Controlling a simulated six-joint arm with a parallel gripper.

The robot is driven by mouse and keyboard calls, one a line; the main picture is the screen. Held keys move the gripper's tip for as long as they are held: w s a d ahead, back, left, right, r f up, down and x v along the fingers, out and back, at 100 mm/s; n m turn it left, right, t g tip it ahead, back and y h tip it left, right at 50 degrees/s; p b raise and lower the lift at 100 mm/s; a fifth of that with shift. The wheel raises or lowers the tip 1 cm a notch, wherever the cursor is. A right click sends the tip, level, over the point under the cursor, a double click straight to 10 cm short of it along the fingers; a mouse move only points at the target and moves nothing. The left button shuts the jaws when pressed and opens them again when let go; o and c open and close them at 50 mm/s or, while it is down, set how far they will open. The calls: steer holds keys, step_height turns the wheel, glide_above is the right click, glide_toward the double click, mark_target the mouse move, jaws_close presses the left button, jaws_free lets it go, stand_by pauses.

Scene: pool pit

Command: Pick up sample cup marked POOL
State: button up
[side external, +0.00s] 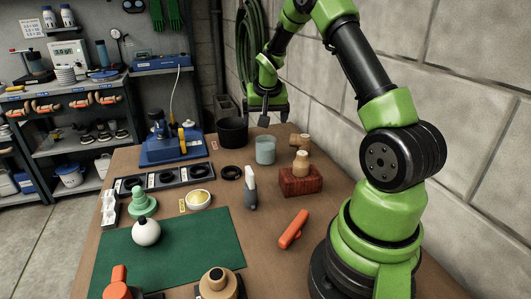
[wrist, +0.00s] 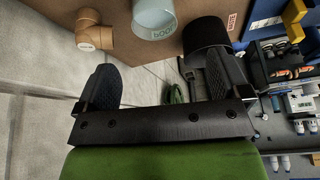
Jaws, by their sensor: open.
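The sample cup (side external: 265,149) is a pale blue-green cup standing upright on the brown table, near its far right edge. It also shows in the wrist view (wrist: 153,14) at the top, cut off by the frame, with lettering that looks like "pool". My gripper (side external: 265,118) is above the cup in the side view, apart from it. In the wrist view my gripper (wrist: 163,65) has its two dark fingers spread wide with nothing between them. The cup lies beyond the fingertips, between their lines.
A black pot (side external: 232,133) stands close left of the cup. A block wall (side external: 470,130) rises at right.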

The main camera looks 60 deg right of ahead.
glide_above(266, 150)
steer(key=d, duration=0.2)
step_height(266, 150, down, 6)
steer(key=shift+w+a+x, duration=0.1)
steer(key=shift+a+x, duration=0.1)
steer(key=shift+x, duration=1.35)
steer(key=shift+w+a+x, duration=0.1)
steer(key=shift+a+x, duration=0.1)
steer(key=shift+x, duration=1.3)
steer(key=shift+f, duration=0.1)
